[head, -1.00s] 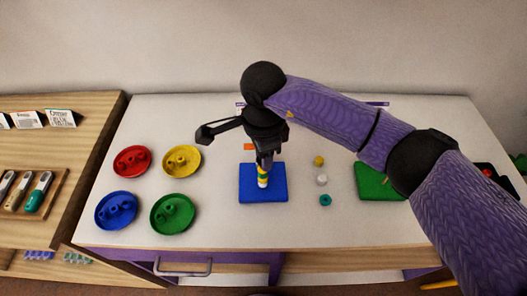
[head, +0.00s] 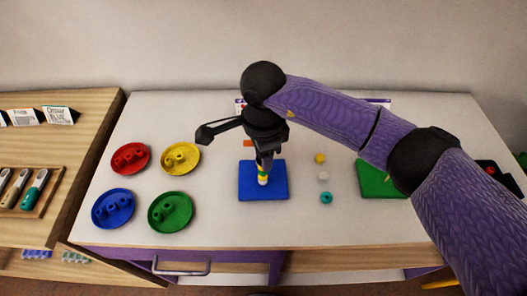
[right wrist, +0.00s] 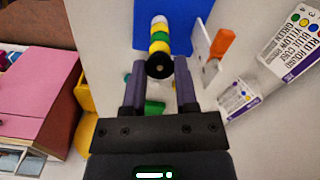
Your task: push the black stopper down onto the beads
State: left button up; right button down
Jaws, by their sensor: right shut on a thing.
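My right gripper (head: 264,166) points down over the blue board (head: 250,190) and is shut on the black stopper. In the right wrist view, the stopper (right wrist: 159,66) shows as a round black disc with a small centre hole, between the fingertips. Just beyond it is the bead stack (right wrist: 160,38), with yellow, green and white beads. In the head view, the stack (head: 263,179) stands upright on the board, its top hidden by the fingers. I cannot tell whether the stopper touches the top bead. My left gripper is out of view.
Loose yellow (head: 320,158), white (head: 323,177) and teal (head: 326,198) beads lie right of the board. A green board (head: 376,184) is farther right. Red, yellow, blue and green dishes (head: 170,213) stand left. An orange piece (right wrist: 222,42) and a printed card (right wrist: 290,45) are close by.

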dwell(0.3)
jog(key=shift+c, duration=1.5)
grip_release()
notch_tip(320, 180, up, 10)
jog(key=p, duration=0.1)
